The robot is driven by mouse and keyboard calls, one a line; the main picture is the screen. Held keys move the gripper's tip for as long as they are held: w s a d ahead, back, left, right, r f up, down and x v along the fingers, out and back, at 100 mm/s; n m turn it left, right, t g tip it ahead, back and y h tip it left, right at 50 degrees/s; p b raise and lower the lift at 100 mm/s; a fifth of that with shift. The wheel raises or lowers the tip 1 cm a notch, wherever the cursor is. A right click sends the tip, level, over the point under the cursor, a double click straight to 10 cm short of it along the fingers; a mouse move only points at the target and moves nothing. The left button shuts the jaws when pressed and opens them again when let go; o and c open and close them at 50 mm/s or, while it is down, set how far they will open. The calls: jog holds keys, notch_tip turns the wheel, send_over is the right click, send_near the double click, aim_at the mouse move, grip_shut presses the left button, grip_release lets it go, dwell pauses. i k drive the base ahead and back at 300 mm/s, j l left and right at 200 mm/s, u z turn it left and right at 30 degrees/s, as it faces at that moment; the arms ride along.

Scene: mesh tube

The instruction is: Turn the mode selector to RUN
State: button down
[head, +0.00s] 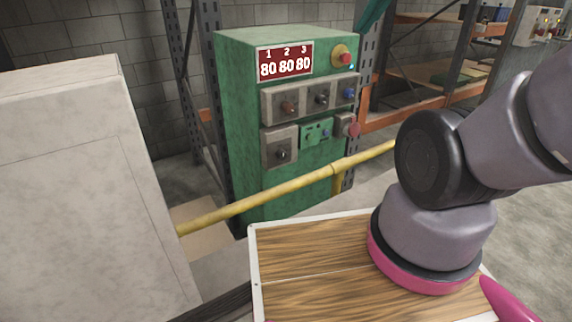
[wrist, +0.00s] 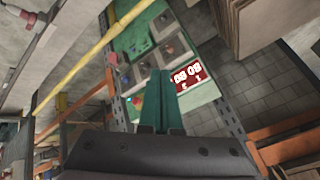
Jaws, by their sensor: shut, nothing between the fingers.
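A green control cabinet (head: 240,110) stands beyond the yellow rail in the head view. Its front has a row of grey plates with a red knob (head: 289,107), a black knob (head: 321,98) and a blue knob (head: 348,92). Below is a grey plate with a dark knob (head: 281,154). Labels are unreadable, so I cannot tell which is the mode selector. My gripper (wrist: 160,73) shows in the wrist view with its teal fingers together and empty. It is over the cabinet in that picture, partly hiding the front beside the red display (wrist: 188,77); contact cannot be told.
A yellow rail (head: 280,187) crosses in front of the cabinet. A pale box (head: 70,180) stands at left. A wooden-topped surface (head: 310,255) lies in front. Orange-beamed racks (head: 385,120) stand behind at right. A red button on yellow (head: 344,58) sits beside the display.

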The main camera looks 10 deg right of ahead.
aim_at(281, 154)
jog(key=k+j, duration=0.1)
jog(key=j, duration=0.35)
jog(key=k+j, duration=0.15)
jog(key=j, duration=0.25)
jog(key=k+j+u, duration=0.1)
jog(key=j, duration=0.35)
